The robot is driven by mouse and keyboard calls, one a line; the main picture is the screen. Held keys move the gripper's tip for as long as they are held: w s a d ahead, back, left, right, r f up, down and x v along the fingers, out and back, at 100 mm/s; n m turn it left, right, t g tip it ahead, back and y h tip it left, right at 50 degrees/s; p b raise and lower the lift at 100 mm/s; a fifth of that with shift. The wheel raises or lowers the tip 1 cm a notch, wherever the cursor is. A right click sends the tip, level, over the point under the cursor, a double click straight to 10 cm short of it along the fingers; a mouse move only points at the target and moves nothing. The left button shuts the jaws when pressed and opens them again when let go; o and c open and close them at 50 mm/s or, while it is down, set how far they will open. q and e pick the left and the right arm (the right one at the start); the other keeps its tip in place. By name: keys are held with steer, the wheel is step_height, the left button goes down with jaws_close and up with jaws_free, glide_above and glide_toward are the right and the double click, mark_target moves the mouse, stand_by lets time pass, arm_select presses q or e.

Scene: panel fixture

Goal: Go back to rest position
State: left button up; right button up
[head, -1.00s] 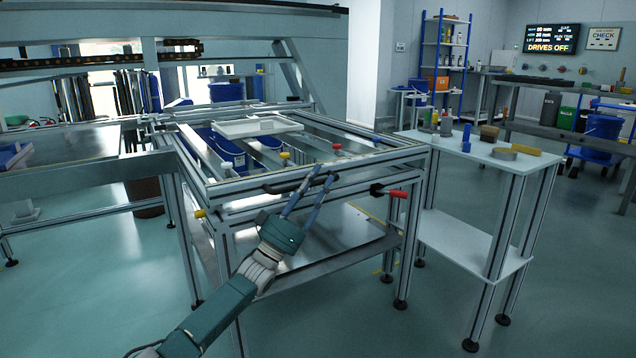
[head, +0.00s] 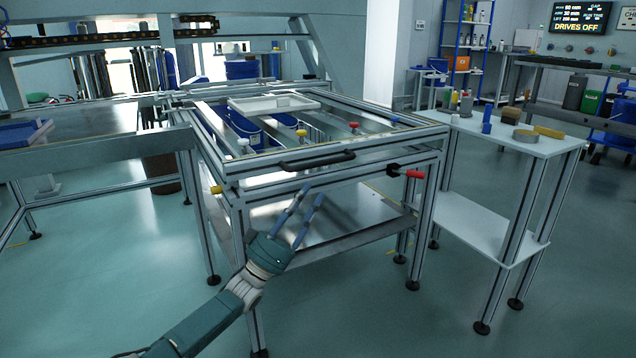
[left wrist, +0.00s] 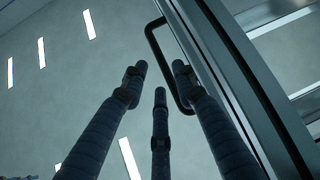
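My left gripper (head: 307,198) is teal and grey with long dark-blue fingers. In the head view it points up in front of the aluminium panel fixture (head: 240,178), with its fingertips below the black handle (head: 316,160) on the front rail. In the left wrist view the three fingers (left wrist: 159,77) stand apart with nothing between them. The black handle (left wrist: 152,42) shows there behind and beside the fingertips, and I see no grip on it. My right gripper is in neither view.
A red-handled clamp (head: 413,174) sticks out of the fixture's front right. A white tray (head: 272,107) lies on top. A white side table (head: 490,133) with several small items stands close to the right. Open floor (head: 350,315) lies in front.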

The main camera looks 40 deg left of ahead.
arm_select(q)
steer(key=shift+s+f, duration=0.25)
steer(key=shift+s, duration=0.1)
steer(key=shift+d, duration=0.1)
